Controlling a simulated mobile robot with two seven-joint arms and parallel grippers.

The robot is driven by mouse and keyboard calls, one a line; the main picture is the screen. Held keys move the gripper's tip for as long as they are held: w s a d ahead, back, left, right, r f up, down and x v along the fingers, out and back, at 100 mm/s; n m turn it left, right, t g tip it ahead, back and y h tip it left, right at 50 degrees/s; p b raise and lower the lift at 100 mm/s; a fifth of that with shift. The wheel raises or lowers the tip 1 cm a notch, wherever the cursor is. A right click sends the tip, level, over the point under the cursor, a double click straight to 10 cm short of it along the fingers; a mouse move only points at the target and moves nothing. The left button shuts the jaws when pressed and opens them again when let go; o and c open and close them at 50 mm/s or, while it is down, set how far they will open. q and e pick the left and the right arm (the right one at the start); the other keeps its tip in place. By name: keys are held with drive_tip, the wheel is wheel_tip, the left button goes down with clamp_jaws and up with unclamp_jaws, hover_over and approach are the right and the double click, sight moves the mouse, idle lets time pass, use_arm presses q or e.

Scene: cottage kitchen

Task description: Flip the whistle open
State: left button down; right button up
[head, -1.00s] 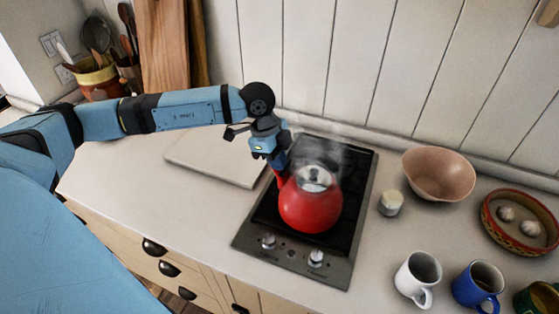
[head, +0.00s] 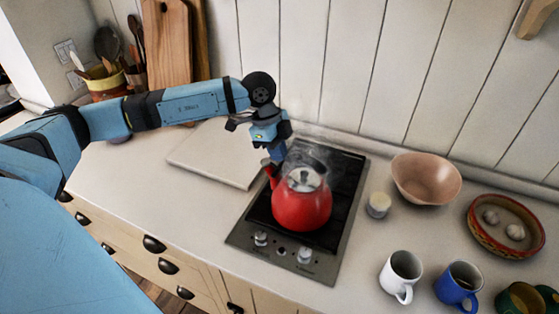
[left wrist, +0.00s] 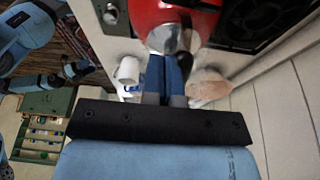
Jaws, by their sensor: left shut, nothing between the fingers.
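The red kettle (head: 302,207) stands on the hob with its spout (head: 269,174) pointing left and up; steam rises around its lid. My left gripper (head: 270,162) is at the spout's tip, pointing down, with its fingers shut and empty. In the left wrist view the shut blue fingers (left wrist: 166,72) reach to a grey metal piece (left wrist: 172,38) at the spout's end, which seems to be the whistle. I cannot tell whether they touch it or how far the whistle is open. In the head view the gripper hides most of it.
The black hob (head: 335,190) has knobs along its front. A small pale jar (head: 378,205), a pink bowl (head: 427,179), a white mug (head: 401,275) and a blue mug (head: 459,285) stand to the right. A pale board (head: 213,153) lies behind left; the counter in front is clear.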

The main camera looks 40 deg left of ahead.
use_arm(q)
wheel_tip(320, 180, up, 8)
drive_tip(key=d+b, duration=0.1)
drive_tip(key=shift+w+d+r, duration=0.25)
drive_tip(key=shift+d, duration=0.15)
